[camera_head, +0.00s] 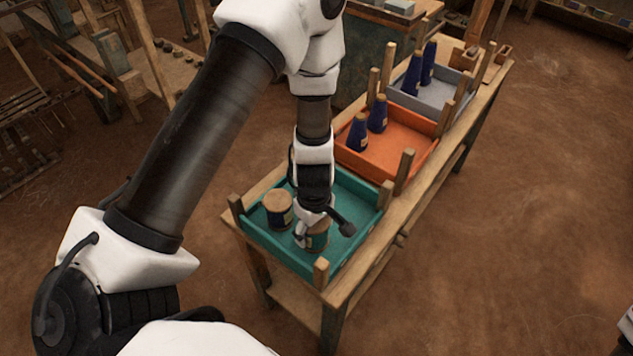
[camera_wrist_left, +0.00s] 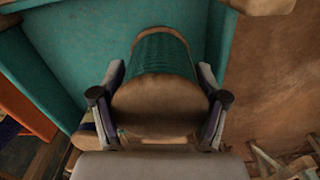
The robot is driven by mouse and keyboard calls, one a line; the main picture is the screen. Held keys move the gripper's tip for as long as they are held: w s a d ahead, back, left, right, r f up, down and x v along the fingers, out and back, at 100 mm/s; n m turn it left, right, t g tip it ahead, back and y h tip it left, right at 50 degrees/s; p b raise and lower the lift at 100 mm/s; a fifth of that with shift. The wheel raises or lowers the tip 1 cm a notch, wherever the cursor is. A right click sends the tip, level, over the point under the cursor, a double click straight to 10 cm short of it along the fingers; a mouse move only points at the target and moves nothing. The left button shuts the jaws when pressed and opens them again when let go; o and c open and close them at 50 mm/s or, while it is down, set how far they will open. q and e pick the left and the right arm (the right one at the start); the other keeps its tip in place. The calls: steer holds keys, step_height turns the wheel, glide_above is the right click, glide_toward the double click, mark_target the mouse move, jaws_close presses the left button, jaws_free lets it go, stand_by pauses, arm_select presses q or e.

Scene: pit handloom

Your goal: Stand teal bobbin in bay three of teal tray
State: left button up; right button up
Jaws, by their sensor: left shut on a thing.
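The teal bobbin (camera_head: 318,241) has wooden ends and is partly hidden by my left gripper (camera_head: 322,222). In the left wrist view, the fingers of that gripper (camera_wrist_left: 160,108) are shut on either side of the bobbin (camera_wrist_left: 162,55), around its wooden end. The bobbin is inside the teal tray (camera_head: 285,257), near its front corner. It looks about upright; I cannot tell whether it touches the floor or which bay it is over. A dark blue bobbin with a wooden top (camera_head: 278,208) stands to its left in the same tray.
An orange tray (camera_head: 410,165) and a grey tray (camera_head: 462,98), each with dark blue cones, stand farther along the wooden bench (camera_head: 395,232). Wooden posts (camera_head: 403,172) rise at the tray corners. The earthen floor to the right is clear.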

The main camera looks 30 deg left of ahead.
arm_select(q)
steer(key=f+b, duration=0.1)
steer(key=f, duration=0.1)
steer(key=w+f+b, duration=0.1)
steer(key=f, duration=0.1)
steer(key=shift+f, duration=0.1)
steer(key=shift+c, duration=0.6)
steer(key=shift+s+r, duration=0.2)
steer(key=shift+r, duration=0.1)
steer(key=shift+f, duration=0.2)
steer(key=o, duration=1.2)
steer(key=shift+o, duration=0.8)
steer(key=shift+w, duration=0.2)
arm_select(e)
steer(key=f, duration=0.3)
steer(key=shift+w+f, duration=0.2)
steer(key=shift+w, duration=0.2)
arm_select(q)
steer(key=shift+s, duration=0.1)
